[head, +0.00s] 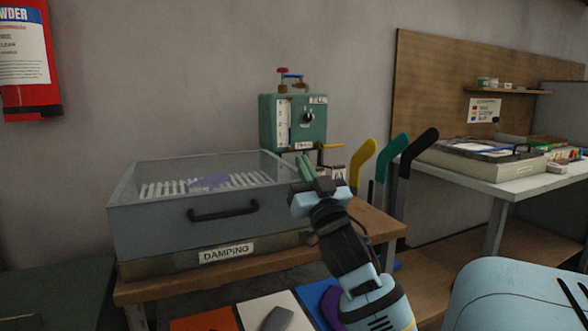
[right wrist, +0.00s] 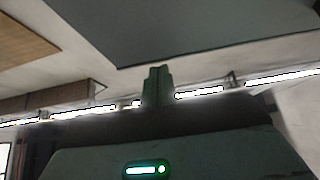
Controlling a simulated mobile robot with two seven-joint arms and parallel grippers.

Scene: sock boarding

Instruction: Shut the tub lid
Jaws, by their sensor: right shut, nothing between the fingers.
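The tub (head: 170,264) is a low olive box with a DAMPING label, on a wooden bench at the left in the head view. Its lid (head: 150,222) is a grey hood with a clear top and a black front handle (head: 222,212). The lid appears down on the tub, but I cannot tell if it is fully seated. A white slatted rack and a bluish item show through the top. My right gripper (head: 305,169) is shut and empty at the lid's right end; contact is unclear. Its closed fingers (right wrist: 157,86) show in the right wrist view. My left gripper is out of view.
A green control box (head: 292,122) with a gauge stands behind the tub. Yellow, green and black sock boards (head: 378,172) stand right of my gripper. A white table (head: 510,187) holds trays at the right. Coloured panels (head: 268,310) lie low in front.

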